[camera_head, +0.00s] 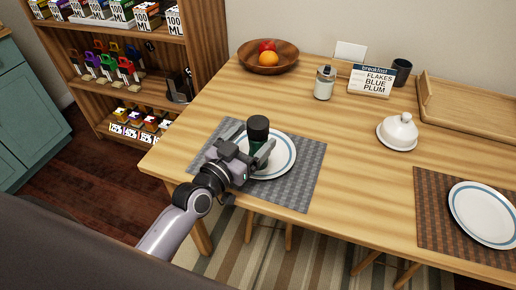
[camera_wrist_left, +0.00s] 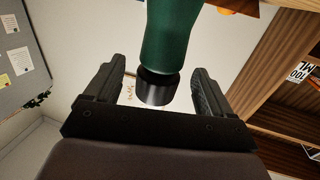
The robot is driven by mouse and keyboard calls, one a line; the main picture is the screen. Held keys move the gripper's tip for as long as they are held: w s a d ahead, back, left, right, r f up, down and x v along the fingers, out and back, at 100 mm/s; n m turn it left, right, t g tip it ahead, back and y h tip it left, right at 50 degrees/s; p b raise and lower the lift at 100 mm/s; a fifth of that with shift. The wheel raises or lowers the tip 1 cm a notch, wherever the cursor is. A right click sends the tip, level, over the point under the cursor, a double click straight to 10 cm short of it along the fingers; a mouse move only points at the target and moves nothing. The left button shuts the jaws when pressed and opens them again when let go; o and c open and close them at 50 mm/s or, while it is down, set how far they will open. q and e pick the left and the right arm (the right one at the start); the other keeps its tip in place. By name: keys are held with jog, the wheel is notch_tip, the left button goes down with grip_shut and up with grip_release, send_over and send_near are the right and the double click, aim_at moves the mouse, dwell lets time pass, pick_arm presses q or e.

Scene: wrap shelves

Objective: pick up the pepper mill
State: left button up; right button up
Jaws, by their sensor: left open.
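The pepper mill (camera_head: 258,124) is dark green with a black top. It looks upright at the white, blue-ringed plate (camera_head: 286,158) on the grey placemat; its base is hidden behind my gripper. My left gripper (camera_head: 250,144) is open, with its fingers near the mill's two sides. In the left wrist view the mill's green body (camera_wrist_left: 168,38) and black cap show between the open fingers of my left gripper (camera_wrist_left: 153,72), with a gap visible on each side. My right gripper is not in view.
A fruit bowl (camera_head: 268,65), a jar (camera_head: 325,83), a breakfast sign (camera_head: 371,80), a dark cup (camera_head: 402,72) and a white covered dish (camera_head: 397,132) stand farther back. A wooden tray (camera_head: 466,118) is at right. The table between is clear.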

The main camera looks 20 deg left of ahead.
pick_arm(q)
jog(key=shift+x, duration=1.35)
jog(key=shift+r, duration=0.1)
grip_shut()
jog(key=shift+r, duration=0.1)
